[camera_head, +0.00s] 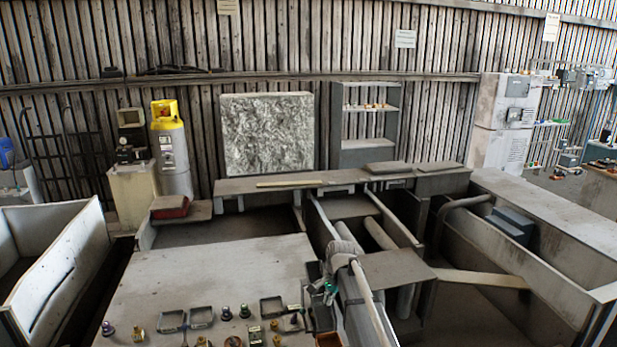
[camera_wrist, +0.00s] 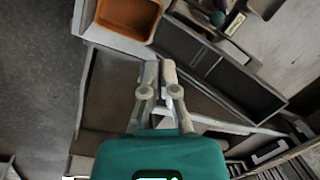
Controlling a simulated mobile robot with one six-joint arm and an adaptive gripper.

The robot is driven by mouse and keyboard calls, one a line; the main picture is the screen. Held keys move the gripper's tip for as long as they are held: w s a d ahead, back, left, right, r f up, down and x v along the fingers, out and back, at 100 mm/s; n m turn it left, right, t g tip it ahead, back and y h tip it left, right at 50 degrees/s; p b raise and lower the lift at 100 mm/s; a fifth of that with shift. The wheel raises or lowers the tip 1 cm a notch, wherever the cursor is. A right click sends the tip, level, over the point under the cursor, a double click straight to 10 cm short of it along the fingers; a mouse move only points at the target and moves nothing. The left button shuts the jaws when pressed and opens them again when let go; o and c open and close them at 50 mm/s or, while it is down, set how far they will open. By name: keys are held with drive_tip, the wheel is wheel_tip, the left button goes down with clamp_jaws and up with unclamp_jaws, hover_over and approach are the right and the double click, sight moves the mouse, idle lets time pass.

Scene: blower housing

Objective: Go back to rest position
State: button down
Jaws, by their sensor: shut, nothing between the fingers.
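My gripper (camera_wrist: 159,72) shows in the wrist view with its two grey fingers close together, shut and empty. Its teal body fills the bottom middle of that view. In the head view my arm reaches out from the bottom right of centre, and the teal part of my gripper (camera_head: 328,290) shows near the right edge of the grey worktable (camera_head: 215,270). The fingertips are too small to make out there. In the wrist view the fingers point toward an orange bin (camera_wrist: 130,14) and a grey divided tray (camera_wrist: 215,70), with nothing held.
Several knobs, small fittings and square frames (camera_head: 201,317) lie along the table's near edge. Behind stand a yellow-topped cylinder (camera_head: 173,150), a mottled panel (camera_head: 267,135) and a shelf unit (camera_head: 367,125). A long grey bin (camera_head: 530,260) is at right. The table's middle is clear.

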drive_tip(key=s+d+f+n+b, duration=0.2)
drive_tip(key=s+d+f+n, duration=0.1)
drive_tip(key=s, duration=0.5)
drive_tip(key=s+d+f+n+h+b, duration=0.1)
drive_tip(key=s+d+f+n+b, duration=0.2)
drive_tip(key=s, duration=0.5)
drive_tip(key=s+d+f+n+h+b, duration=0.1)
drive_tip(key=s+d+f+n+b, duration=0.2)
drive_tip(key=s, duration=0.5)
drive_tip(key=shift+s+d+g, duration=0.15)
drive_tip(key=shift+d+g, duration=0.15)
drive_tip(key=shift+d, duration=0.55)
drive_tip(key=shift+f, duration=0.1)
